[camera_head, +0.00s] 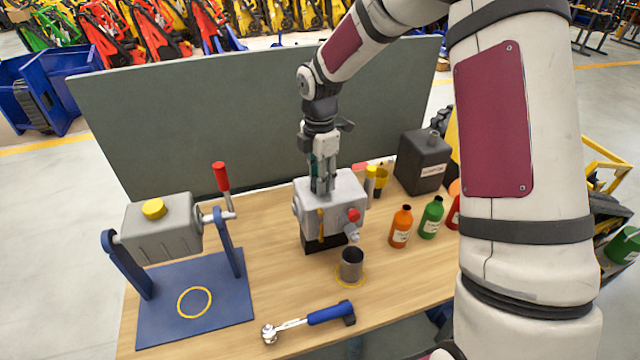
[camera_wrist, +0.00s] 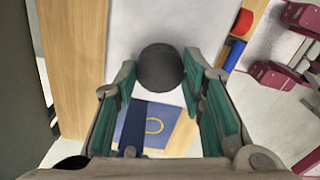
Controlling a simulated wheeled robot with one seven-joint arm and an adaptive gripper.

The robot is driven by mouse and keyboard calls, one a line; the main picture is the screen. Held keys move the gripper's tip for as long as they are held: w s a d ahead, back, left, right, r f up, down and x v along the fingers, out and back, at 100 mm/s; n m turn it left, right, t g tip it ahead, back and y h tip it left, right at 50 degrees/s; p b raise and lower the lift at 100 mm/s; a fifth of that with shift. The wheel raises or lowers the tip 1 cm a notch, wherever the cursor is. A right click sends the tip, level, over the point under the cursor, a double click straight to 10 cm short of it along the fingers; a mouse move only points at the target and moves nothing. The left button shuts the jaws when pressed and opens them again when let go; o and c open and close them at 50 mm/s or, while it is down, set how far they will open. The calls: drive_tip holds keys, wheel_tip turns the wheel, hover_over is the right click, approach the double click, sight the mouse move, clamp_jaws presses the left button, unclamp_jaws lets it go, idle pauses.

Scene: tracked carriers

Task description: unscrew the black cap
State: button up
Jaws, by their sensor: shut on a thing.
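The black cap (camera_wrist: 160,67) is round and dark and sits on top of the grey box (camera_head: 345,200). In the wrist view it lies between my two green-padded fingers. My gripper (camera_head: 322,188) points straight down onto the box top and is shut on the cap; it also shows in the wrist view (camera_wrist: 161,80). In the head view my fingers hide the cap. The box stands on a dark base on the wooden table and carries a red knob (camera_head: 354,215) on its front.
A grey cup (camera_head: 351,264) stands in front of the box. A blue-handled ratchet (camera_head: 310,321) lies near the front edge. A cranked drum (camera_head: 163,229) on a blue base stands left. Orange (camera_head: 401,226) and green (camera_head: 431,217) bottles and a black canister (camera_head: 422,162) stand right. A grey panel (camera_head: 250,110) rises behind.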

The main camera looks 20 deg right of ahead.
drive_tip(key=n, duration=0.4)
drive_tip(key=shift+s+n, duration=0.1)
drive_tip(key=shift+n, duration=0.3)
drive_tip(key=n, duration=0.3)
drive_tip(key=shift+n+p, duration=0.35)
drive_tip(key=shift+n, duration=0.05)
drive_tip(key=o, duration=1)
drive_tip(key=shift+c, duration=0.2)
